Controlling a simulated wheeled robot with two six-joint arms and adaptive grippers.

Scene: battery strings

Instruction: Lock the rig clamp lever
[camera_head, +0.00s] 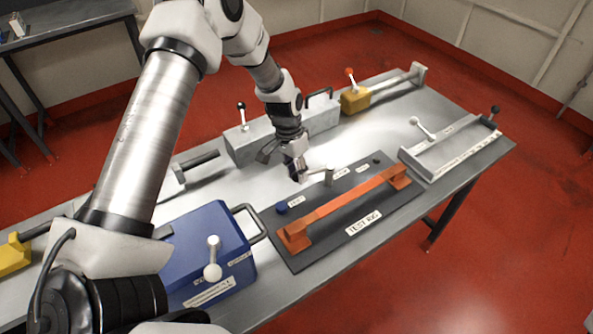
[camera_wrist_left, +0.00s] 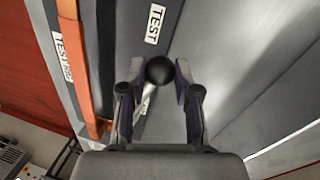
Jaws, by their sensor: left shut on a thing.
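The test rig (camera_head: 350,229) is a dark grey plate on the table, with an orange bar along it and a "TEST RIG" label. Its clamp lever (camera_head: 318,172) shows as a short pale rod leading from a post on the plate to my left gripper. My left gripper (camera_head: 301,174) is low over the plate's rear edge. In the left wrist view its fingers are closed around the lever's black ball knob (camera_wrist_left: 159,70), and the pale rod runs down behind it. The knob is hidden by the fingers in the head view. My right gripper is not in view.
A blue box (camera_head: 205,250) with a white-knobbed lever and a handle stands left of the rig. A grey block (camera_head: 250,143) with a black-knobbed lever stands behind. A yellow clamp (camera_head: 354,100) and grey tray (camera_head: 450,150) are farther right.

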